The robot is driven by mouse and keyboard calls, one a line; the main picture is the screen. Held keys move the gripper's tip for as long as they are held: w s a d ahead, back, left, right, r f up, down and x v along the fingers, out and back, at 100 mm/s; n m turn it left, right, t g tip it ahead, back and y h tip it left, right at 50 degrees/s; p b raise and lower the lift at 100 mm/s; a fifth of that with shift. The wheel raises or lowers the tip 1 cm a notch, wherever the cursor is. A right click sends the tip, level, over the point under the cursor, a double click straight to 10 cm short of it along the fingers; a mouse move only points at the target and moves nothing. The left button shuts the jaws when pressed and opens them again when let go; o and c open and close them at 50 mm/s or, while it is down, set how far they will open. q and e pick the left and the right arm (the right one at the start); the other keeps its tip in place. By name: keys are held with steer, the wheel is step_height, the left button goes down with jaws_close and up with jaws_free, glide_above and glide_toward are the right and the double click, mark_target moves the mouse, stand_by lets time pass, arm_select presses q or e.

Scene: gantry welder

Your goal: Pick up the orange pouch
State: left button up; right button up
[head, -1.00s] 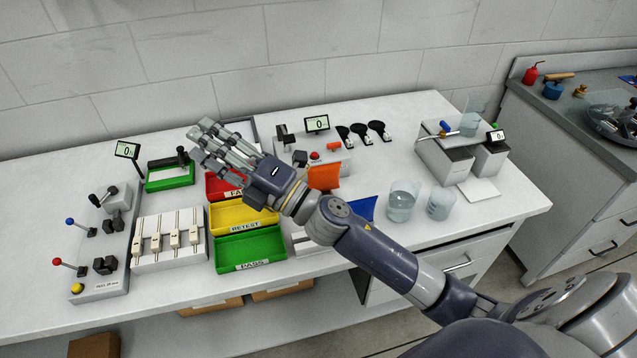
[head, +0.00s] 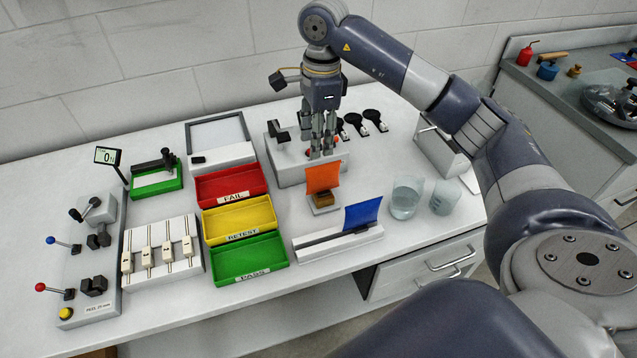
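The orange pouch (head: 322,178) stands upright, leaning slightly, in a small holder with a brown block (head: 325,200) on the white bench. My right gripper (head: 321,154) points straight down just above and behind the pouch's top edge in the picture. Its fingers look a little apart, with nothing seen between them. I see no clear contact with the pouch. The fingertips cover part of the grey device behind. My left gripper is not in view.
A blue pouch (head: 362,214) stands in a white holder in front, with two beakers (head: 405,205) to its right. Red (head: 228,187), yellow (head: 240,219) and green (head: 247,258) trays lie to the left. The grey device (head: 287,170) stands close behind the pouch.

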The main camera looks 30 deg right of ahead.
mark_target(323, 165)
steer(key=shift+s+d+f+h, duration=0.1)
steer(key=shift+d+f+h, duration=0.05)
steer(key=shift+d, duration=0.25)
steer(key=shift+s+d+f+h, duration=0.1)
steer(key=shift+d+h, duration=0.05)
steer(key=shift+d, duration=0.25)
step_height(323, 165, down, 4)
steer(key=shift+f+p, duration=0.15)
steer(key=shift+p, duration=0.5)
steer(key=shift+a+f+p, duration=0.1)
steer(key=shift+f+p, duration=0.45)
steer(key=shift+f, duration=0.05)
step_height(323, 165, down, 4)
steer(key=shift+p, duration=0.75)
steer(key=shift+f, duration=0.1)
steer(key=shift+f+b, duration=0.2)
steer(key=shift+b, duration=0.2)
steer(key=shift+c, duration=0.3)
jaws_close()
